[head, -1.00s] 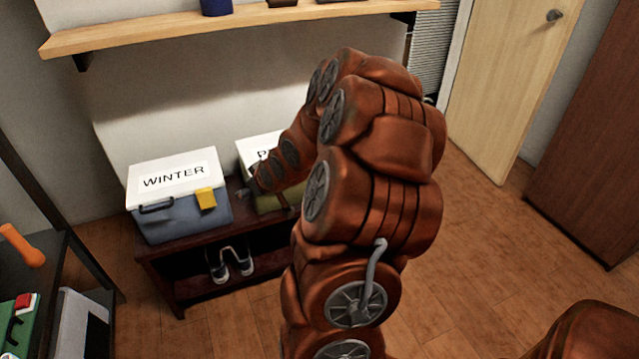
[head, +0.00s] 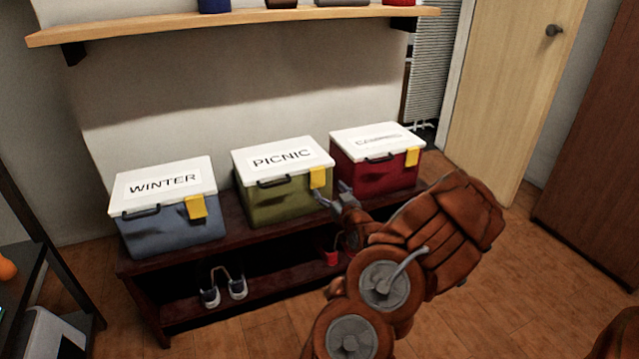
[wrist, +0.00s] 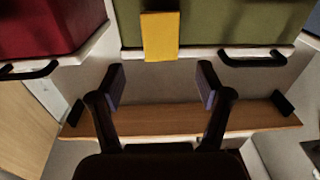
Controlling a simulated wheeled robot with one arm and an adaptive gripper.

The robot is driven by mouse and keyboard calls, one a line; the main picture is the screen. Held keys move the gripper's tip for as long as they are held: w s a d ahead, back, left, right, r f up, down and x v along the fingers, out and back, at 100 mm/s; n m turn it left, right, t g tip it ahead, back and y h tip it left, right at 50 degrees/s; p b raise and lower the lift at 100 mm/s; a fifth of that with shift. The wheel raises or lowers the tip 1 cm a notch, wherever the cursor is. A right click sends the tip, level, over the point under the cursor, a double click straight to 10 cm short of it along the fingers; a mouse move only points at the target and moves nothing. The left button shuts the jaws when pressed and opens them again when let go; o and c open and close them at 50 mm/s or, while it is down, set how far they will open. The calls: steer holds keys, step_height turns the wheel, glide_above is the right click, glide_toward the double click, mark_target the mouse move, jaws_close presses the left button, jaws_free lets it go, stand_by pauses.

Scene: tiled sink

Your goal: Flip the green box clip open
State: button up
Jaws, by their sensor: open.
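The green box (head: 284,183) has a white lid marked PICNIC and stands in the middle of the bench. Its yellow clip (head: 317,178) hangs over the lid's rim and down the front face, right of the dark handle (head: 273,182). My gripper (head: 333,191) is open and empty in front of the box's right side, close to the clip. In the wrist view the scene is upside down. There the clip (wrist: 160,36) lies against the green face, beyond and between the two spread fingers (wrist: 161,85), and looks apart from them.
A blue WINTER box (head: 170,225) stands on the left and a red box (head: 376,170) on the right, both with yellow clips. The dark bench (head: 240,240) holds shoes (head: 223,290) underneath. A wooden shelf (head: 230,20) hangs above. Floor on the right is clear.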

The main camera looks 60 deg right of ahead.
mark_target(318, 178)
steer(key=shift+b+x, duration=0.55)
steer(key=shift+x, duration=2.95)
steer(key=c, duration=1.2)
steer(key=shift+o, duration=0.2)
steer(key=shift+f+t+h+b, duration=0.3)
steer(key=shift+f+t+b, duration=0.05)
steer(key=shift+t, duration=0.15)
steer(key=shift+t+h, duration=0.4)
steer(key=shift+t, duration=0.2)
steer(key=shift+a, duration=0.1)
